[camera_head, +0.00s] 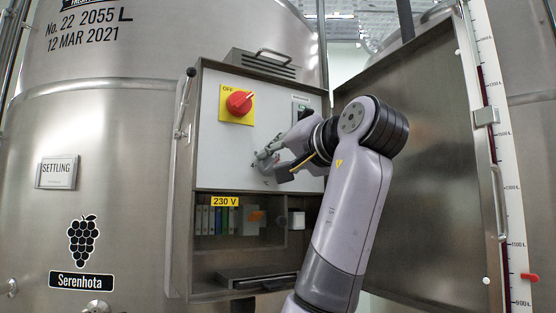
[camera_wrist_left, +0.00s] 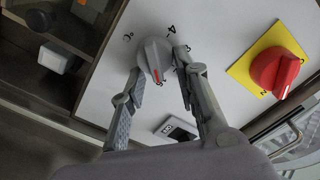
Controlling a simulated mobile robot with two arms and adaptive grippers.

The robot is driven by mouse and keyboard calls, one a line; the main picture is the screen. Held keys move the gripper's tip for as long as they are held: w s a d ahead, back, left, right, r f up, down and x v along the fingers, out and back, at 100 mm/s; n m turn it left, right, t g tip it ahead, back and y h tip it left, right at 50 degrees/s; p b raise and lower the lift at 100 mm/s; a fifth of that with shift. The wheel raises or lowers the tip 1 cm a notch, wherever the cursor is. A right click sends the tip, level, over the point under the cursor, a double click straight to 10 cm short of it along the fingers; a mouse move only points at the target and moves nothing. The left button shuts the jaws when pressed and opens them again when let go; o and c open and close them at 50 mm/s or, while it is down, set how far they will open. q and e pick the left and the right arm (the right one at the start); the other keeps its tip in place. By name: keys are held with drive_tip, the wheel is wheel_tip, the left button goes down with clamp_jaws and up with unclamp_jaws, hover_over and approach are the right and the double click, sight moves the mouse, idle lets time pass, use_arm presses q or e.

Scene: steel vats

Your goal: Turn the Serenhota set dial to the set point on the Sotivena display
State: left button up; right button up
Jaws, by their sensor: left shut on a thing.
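The grey set dial (camera_wrist_left: 153,54) is on the white panel (camera_wrist_left: 112,85) of the open cabinet on the Serenhota vat (camera_head: 120,130). Its red pointer mark faces down the wrist picture, towards my gripper's palm; numbers are printed around it, a 4 among them. My left gripper (camera_wrist_left: 166,74) is shut on the dial, one finger on each side. In the head view the left gripper (camera_head: 264,158) covers most of the dial. No display labelled Sotivena is visible. My right gripper is out of view.
A red rotary switch (camera_head: 239,102) on a yellow plate is at the panel's upper left. The cabinet door (camera_head: 425,150) stands open at right. A level gauge (camera_head: 510,180) stands far right.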

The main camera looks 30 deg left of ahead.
use_arm(q)
drive_tip(key=shift+w+f+m, duration=0.1)
drive_tip(key=shift+f+m, duration=0.1)
drive_tip(key=shift+m, duration=0.1)
drive_tip(key=o, duration=1.1)
drive_tip(key=shift+d, duration=0.15)
drive_tip(key=shift+o, duration=0.4)
drive_tip(key=shift+r, duration=0.1)
drive_tip(key=v, duration=1.2)
